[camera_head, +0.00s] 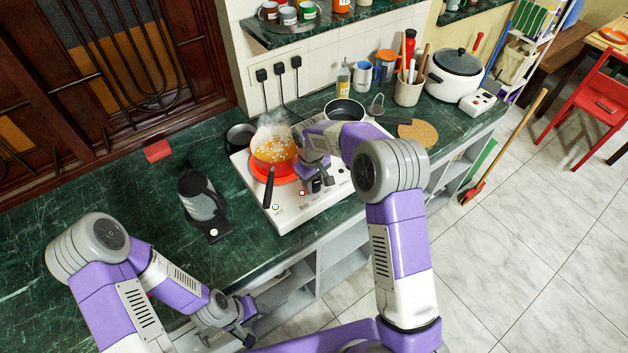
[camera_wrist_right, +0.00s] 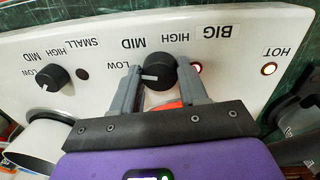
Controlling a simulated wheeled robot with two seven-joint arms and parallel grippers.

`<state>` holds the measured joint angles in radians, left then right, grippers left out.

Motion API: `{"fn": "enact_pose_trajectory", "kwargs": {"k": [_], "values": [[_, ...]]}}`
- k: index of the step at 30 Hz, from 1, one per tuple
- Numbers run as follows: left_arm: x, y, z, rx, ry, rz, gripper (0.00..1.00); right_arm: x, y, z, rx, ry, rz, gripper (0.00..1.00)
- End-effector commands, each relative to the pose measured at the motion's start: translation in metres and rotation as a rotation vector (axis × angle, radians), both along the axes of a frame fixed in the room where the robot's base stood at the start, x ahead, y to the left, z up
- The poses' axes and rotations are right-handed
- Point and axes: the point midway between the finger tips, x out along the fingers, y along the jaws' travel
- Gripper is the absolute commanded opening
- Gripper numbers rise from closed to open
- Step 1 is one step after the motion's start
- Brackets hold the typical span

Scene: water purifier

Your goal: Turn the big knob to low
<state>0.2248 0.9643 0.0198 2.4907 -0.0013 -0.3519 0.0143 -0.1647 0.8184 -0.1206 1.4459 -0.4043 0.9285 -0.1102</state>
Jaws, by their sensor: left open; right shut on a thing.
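The big knob (camera_wrist_right: 160,69) is black with a white mark, on the white cooker (camera_head: 290,215). In the right wrist view my right gripper (camera_wrist_right: 158,78) has its two grey fingers on either side of it, shut on it. The white mark points left, close to the LOW label (camera_wrist_right: 117,65). A red light (camera_wrist_right: 197,68) beside the knob is lit. In the head view my right gripper (camera_head: 316,180) is at the cooker's front and hides the big knob. My left gripper (camera_head: 243,330) is open and empty, low beside the counter's front edge.
A steaming pot (camera_head: 275,145) with a black handle stands on the cooker, left of my right gripper. A black pan (camera_head: 344,110) is behind my right arm. The small knob (camera_wrist_right: 50,78) is beside the big one.

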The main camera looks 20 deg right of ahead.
Motion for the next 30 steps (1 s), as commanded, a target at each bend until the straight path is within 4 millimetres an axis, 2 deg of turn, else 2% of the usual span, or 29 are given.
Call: {"fn": "enact_pose_trajectory", "kwargs": {"k": [15, 16, 20, 21, 30], "values": [[0.0, 0.0, 0.0005, 0.0, 0.0, 0.0, 0.59, 0.0008, -0.0006, 0.0007, -0.001, -0.003, 0.019, 0.13], [0.0, 0.0, 0.0005, 0.0, 0.0, 0.0, 0.59, 0.0008, -0.0006, 0.0007, -0.001, -0.003, 0.019, 0.46], [-0.0001, 0.0, 0.0005, 0.0, 0.0, 0.0, 0.59, 0.0006, -0.0004, 0.0005, 0.0, -0.003, 0.019, 0.66], [-0.0001, 0.0, 0.0006, 0.0, 0.0, 0.0, 0.59, 0.0005, -0.0004, 0.0004, 0.0, -0.002, 0.019, 0.69], [0.0, 0.0, 0.0011, 0.0, 0.0, 0.0, 0.59, 0.0004, 0.0001, 0.0034, 0.0, -0.002, 0.019, 0.69]]}}
